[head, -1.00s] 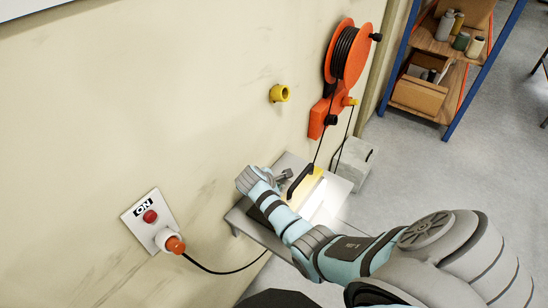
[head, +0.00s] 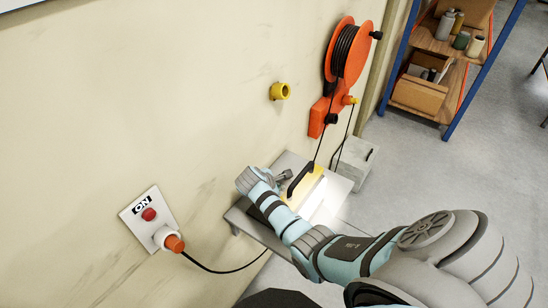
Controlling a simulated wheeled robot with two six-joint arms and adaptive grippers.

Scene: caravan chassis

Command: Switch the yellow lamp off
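The yellow lamp (head: 312,180) sits on a small grey wall shelf (head: 241,217), with a black handle on top. A bright glow shows at its front, so it is lit. My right arm reaches across the shelf and covers part of the lamp. My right gripper (head: 286,176) is beside the lamp's black handle, near the wall; its fingers are small and partly hidden, so I cannot tell whether they are open or touch the lamp. My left gripper is not in view.
A wall plate (head: 136,212) marked ON carries a red button (head: 149,214) and an orange plug with a black cable. An orange cable reel (head: 352,52) and a yellow wall fitting (head: 280,91) are above. A grey block (head: 352,170) stands right of the shelf.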

